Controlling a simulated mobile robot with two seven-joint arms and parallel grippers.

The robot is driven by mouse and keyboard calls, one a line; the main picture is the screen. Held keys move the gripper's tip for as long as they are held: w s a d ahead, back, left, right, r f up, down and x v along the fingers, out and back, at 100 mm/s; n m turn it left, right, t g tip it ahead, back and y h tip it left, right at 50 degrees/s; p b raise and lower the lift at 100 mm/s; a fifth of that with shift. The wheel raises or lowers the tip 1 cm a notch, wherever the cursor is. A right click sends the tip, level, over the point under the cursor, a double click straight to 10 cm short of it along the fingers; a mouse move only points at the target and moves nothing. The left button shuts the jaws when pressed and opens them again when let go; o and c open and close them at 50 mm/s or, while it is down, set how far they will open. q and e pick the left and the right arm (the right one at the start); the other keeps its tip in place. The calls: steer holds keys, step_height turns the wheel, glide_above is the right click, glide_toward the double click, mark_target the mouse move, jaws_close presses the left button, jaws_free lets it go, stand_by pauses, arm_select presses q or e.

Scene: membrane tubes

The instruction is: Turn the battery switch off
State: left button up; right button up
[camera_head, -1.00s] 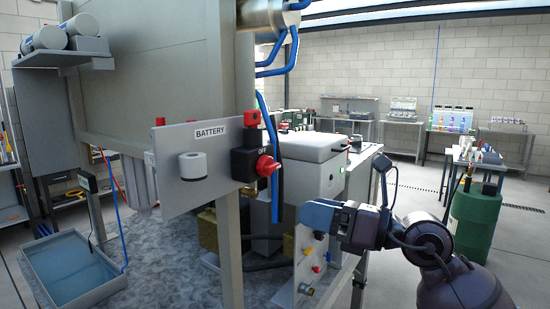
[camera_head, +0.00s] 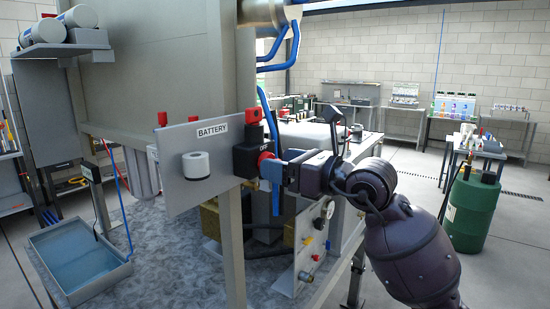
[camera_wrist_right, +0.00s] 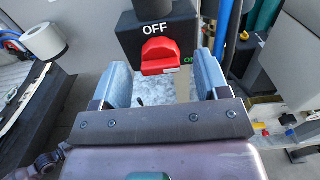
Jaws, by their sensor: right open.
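The battery switch is a black box (camera_head: 246,156) on a grey panel (camera_head: 181,148) with a BATTERY label (camera_head: 213,130). Its red knob (camera_head: 264,160) faces right. In the right wrist view the red knob (camera_wrist_right: 160,56) sits below a white OFF mark, and a green ON mark (camera_wrist_right: 190,60) shows partly at its right. I cannot tell which mark the knob is set to. My right gripper (camera_head: 271,169) is open at the knob. In the wrist view its blue fingers (camera_wrist_right: 161,72) stand on either side of the knob, with visible gaps. My left gripper is not in view.
A white cylinder (camera_head: 196,165) sticks out of the panel left of the switch. A grey post (camera_head: 231,240) stands below the switch. Blue hoses (camera_head: 268,115) hang behind it. A small panel with coloured fittings (camera_head: 308,250) is below my right arm.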

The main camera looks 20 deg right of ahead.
steer(key=shift+x, duration=0.95)
steer(key=c, duration=0.9)
